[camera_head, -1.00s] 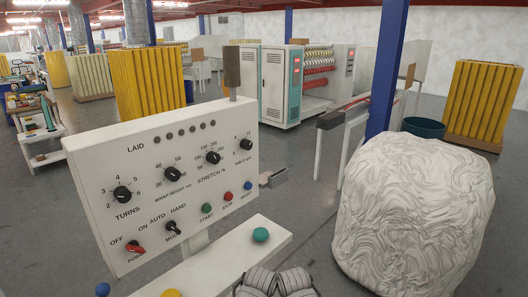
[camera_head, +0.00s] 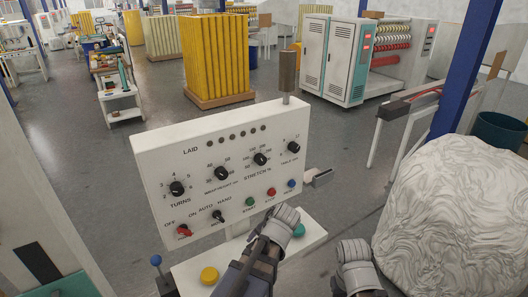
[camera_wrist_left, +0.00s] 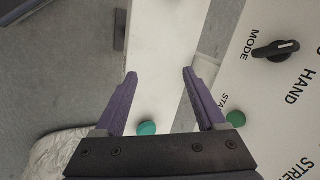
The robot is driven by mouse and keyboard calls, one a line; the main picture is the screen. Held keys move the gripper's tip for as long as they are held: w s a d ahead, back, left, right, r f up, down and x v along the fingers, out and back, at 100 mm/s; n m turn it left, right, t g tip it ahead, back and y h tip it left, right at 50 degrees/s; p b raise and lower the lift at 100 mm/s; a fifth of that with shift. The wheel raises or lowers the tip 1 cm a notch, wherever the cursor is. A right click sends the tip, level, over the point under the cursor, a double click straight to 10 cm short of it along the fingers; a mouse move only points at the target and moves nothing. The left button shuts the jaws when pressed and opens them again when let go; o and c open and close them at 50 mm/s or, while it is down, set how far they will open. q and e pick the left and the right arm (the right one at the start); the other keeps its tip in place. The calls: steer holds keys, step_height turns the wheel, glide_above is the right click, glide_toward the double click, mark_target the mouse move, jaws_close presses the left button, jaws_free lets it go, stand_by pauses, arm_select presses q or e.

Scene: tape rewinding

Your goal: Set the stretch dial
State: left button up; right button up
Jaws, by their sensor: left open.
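The stretch dial (camera_head: 261,159) is a black knob with a white pointer on the white control panel (camera_head: 150,150), between the wrap height dial (camera_head: 222,173) and the table dial (camera_head: 293,147). My left gripper (camera_head: 287,222) is in front of the panel's lower right, below the stretch dial and apart from it. In the left wrist view its two purple fingers (camera_wrist_left: 160,78) are spread with nothing between them. That view shows the mode knob (camera_wrist_left: 276,50) and part of the stretch lettering, but not the stretch dial. My right gripper (camera_head: 355,255) is lower right; its fingers are not clear.
Green, red and blue buttons (camera_head: 271,192) line the panel's lower edge. A white ledge below carries a yellow button (camera_head: 209,275) and a teal button (camera_head: 299,230). A large white wrapped bundle (camera_head: 450,215) stands at right. A brown-topped post (camera_head: 288,72) rises behind the panel.

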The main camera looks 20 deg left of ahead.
arm_select(q)
steer(key=w+d+r+m+t+y, duration=0.1)
steer(key=w+r+m+t+y, duration=0.3)
steer(key=r, duration=0.6)
steer(key=w+r+m+t+y, duration=0.4)
steer(key=w+r+m+y, duration=0.1)
steer(key=w+r+m, duration=0.3)
steer(key=shift+d+r+m+t, duration=0.4)
steer(key=shift+r+m, duration=0.2)
steer(key=shift+r, duration=0.35)
steer(key=shift+w+a, duration=0.1)
steer(key=shift+w, duration=0.05)
